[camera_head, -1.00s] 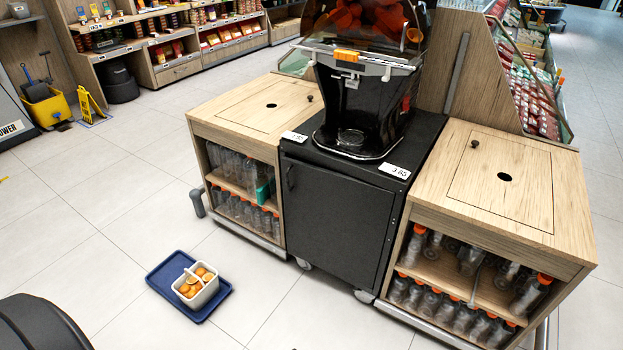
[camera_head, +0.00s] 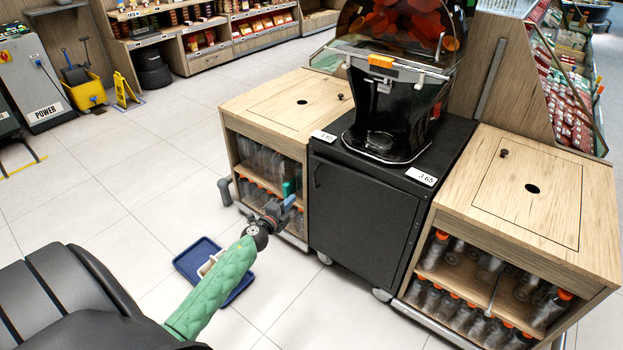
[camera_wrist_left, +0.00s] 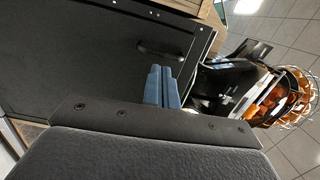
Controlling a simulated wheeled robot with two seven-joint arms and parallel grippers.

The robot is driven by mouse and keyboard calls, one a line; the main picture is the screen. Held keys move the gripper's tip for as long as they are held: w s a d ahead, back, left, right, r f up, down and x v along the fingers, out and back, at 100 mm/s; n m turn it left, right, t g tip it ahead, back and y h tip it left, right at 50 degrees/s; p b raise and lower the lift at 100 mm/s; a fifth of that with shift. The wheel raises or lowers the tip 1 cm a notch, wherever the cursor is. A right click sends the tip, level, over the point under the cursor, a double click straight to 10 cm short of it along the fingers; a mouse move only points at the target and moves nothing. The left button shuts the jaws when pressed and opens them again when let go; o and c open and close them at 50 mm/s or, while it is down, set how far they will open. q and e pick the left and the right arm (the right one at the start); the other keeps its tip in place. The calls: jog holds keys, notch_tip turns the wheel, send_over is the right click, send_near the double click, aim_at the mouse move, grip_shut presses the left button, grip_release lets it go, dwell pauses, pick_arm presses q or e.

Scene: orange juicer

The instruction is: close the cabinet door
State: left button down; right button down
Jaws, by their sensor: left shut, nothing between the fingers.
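The black cabinet door (camera_head: 362,205) is under the juicer (camera_head: 392,105), with its handle (camera_head: 317,176) at the upper left. In the head view it looks flush with the cabinet front; I cannot tell whether a small gap is left. My left gripper (camera_head: 287,204) is shut and empty, in front of the left shelf unit and left of the door. In the left wrist view its blue fingers (camera_wrist_left: 162,88) are together, with the door (camera_wrist_left: 80,60) and its handle (camera_wrist_left: 160,50) beyond them. I cannot tell whether they touch the door. My right gripper is out of view.
Wooden units with bottles stand left (camera_head: 285,100) and right (camera_head: 510,190) of the cabinet. A blue tray (camera_head: 203,252) with a pale basket lies on the floor, partly hidden by my left arm. Open floor extends to the left.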

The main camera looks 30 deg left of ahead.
pick_arm(q)
send_near(311, 179)
jog(key=w+d+r, duration=0.2)
jog(key=w+r, duration=0.1)
jog(key=w, duration=0.2)
jog(key=shift+w+a+m+h, duration=0.1)
jog(key=shift+w+m+h, duration=0.25)
jog(key=shift+w, duration=0.55)
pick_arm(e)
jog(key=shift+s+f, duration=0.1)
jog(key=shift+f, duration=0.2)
